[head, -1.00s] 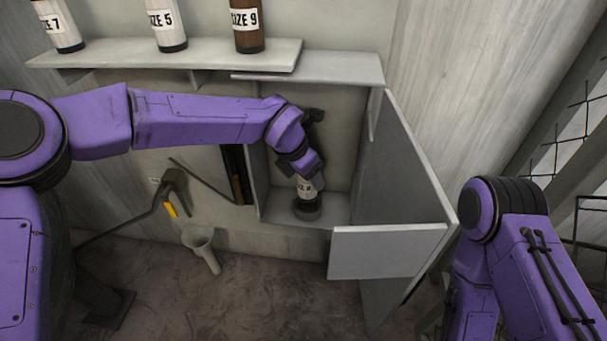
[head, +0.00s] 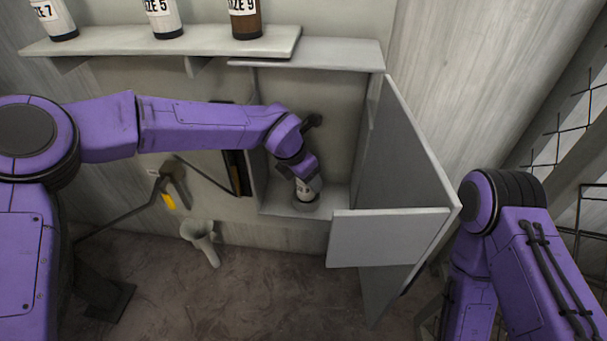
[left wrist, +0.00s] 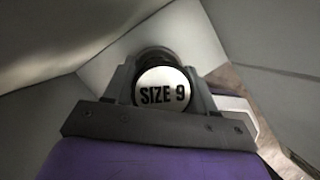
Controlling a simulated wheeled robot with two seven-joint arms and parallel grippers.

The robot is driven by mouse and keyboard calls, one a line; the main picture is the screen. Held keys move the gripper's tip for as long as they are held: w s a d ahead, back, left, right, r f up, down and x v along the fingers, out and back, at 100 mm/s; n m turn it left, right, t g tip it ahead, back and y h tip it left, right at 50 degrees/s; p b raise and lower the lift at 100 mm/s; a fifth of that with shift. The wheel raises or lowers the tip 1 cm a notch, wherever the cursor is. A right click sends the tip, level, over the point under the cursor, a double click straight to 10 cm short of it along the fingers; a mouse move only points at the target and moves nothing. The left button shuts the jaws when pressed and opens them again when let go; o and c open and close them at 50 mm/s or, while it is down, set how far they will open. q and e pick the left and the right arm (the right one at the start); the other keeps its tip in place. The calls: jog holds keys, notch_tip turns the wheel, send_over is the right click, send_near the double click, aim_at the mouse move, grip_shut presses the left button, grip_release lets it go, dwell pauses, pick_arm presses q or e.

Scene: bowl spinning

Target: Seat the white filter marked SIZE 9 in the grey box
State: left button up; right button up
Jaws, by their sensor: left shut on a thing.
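The white filter marked SIZE 9 (head: 304,190) is inside the grey box (head: 273,203), low down at the box floor. Its white side and dark lower end show in the head view. In the left wrist view its round white end (left wrist: 163,93) reads SIZE 9. My left gripper (head: 305,178) reaches into the box from the left and is shut on the filter's upper part. The filter looks slightly tilted. Whether its lower end touches the floor or a seat is hidden. My right arm shows at the right, but its gripper is out of view.
The box's grey door (head: 400,160) stands open to the right, with a panel (head: 385,238) at its lower front. A shelf (head: 150,48) above left holds a SIZE 7 filter (head: 54,22), a SIZE 5 filter (head: 163,18) and a brown SIZE 9 filter (head: 245,20).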

pick_arm(q)
jog(key=shift+w+f, duration=0.1)
jog(key=shift+f, duration=0.1)
jog(key=o, duration=1.3)
jog(key=shift+c, duration=0.2)
jog(key=p+v, duration=0.1)
jog(key=v, duration=0.6)
jog(key=shift+r+p, duration=0.25)
jog(key=shift+p, duration=0.05)
